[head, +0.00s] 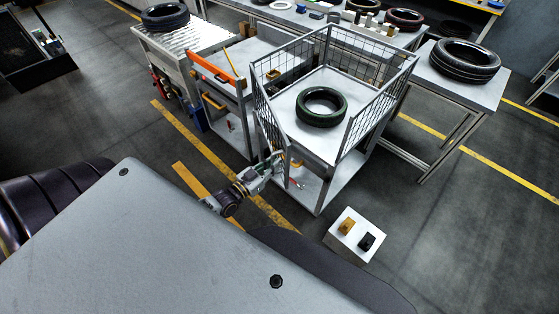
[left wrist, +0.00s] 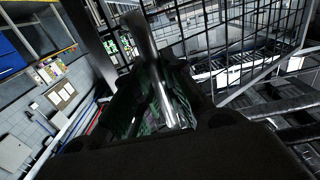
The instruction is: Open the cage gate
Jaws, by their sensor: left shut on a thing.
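The wire-mesh cage (head: 386,98) stands on a white table, with a dark tyre (head: 321,107) lying inside it. A narrow-looking mesh panel at its left front, which I take as the cage gate (head: 268,112), stands at an angle to the table's front edge. My left gripper (head: 277,161) is at the lower end of this panel, near the table edge. In the left wrist view, its fingers (left wrist: 158,95) are closed around a grey bar (left wrist: 143,42), with mesh behind. The exact grip point is small and partly hidden in the head view. My right gripper is not in view.
A white block (head: 352,234) with a yellow and a black item stands on the floor at front right. A side table (head: 455,88) with a tyre is right of the cage. An orange-barred cart (head: 222,82) stands close on the left.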

